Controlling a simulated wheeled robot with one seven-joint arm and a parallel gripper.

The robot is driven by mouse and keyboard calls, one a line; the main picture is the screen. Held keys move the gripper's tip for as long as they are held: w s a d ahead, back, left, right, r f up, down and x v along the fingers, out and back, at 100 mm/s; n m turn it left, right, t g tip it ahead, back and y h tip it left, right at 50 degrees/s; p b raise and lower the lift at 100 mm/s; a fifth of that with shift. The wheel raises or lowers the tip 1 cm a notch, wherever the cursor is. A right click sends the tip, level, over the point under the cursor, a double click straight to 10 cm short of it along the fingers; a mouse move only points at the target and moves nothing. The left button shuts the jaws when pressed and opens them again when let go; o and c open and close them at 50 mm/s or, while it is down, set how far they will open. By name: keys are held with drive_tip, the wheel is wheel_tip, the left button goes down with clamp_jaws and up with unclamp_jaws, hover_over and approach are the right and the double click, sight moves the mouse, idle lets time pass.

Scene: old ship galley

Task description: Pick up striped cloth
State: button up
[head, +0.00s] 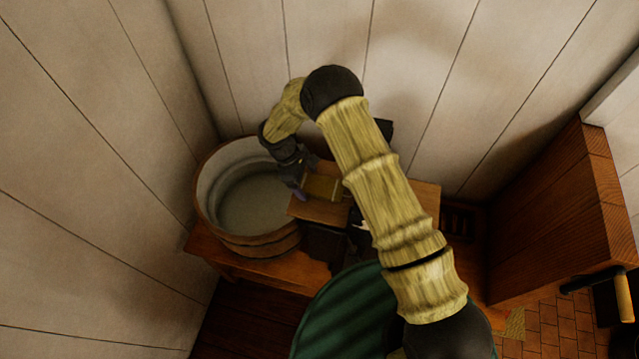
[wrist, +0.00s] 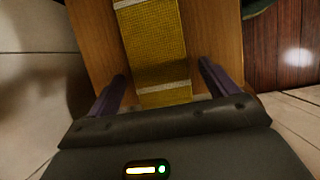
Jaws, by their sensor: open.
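The striped cloth (wrist: 154,45) is a yellow strip with white cross stripes, lying flat on a wooden board (wrist: 95,40). In the head view the cloth (head: 322,187) shows as a small yellowish patch on the board (head: 318,211), right of the tub. My gripper (wrist: 163,72) is open and empty. In the wrist view its two purple-grey fingers stand one on each side of the cloth, apart from it. Whether the fingertips touch the board cannot be told. In the head view my gripper (head: 298,188) is at the cloth's left end, and my arm hides part of the board.
A round wooden tub (head: 208,200) stands directly left of the board on a wooden bench (head: 215,255). Plank walls (head: 250,60) close in behind and at left. A wooden cabinet (head: 560,215) stands at right. A dark rack (head: 458,222) lies between board and cabinet.

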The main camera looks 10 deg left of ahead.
idle(0.4)
drive_tip(key=c, duration=1.2)
drive_tip(key=shift+o, duration=0.2)
drive_tip(key=shift+r, duration=0.1)
wheel_tip(320, 180, up, 10)
drive_tip(key=b, duration=0.4)
drive_tip(key=shift+f+b, duration=0.2)
drive_tip(key=shift+b, duration=0.1)
drive_tip(key=f+b, duration=0.1)
drive_tip(key=f, duration=0.1)
drive_tip(key=f+b, duration=0.1)
drive_tip(key=f, duration=0.1)
drive_tip(key=f+b, duration=0.1)
drive_tip(key=f, duration=0.2)
drive_tip(key=shift+d+b, duration=0.3)
drive_tip(key=shift+b, duration=0.1)
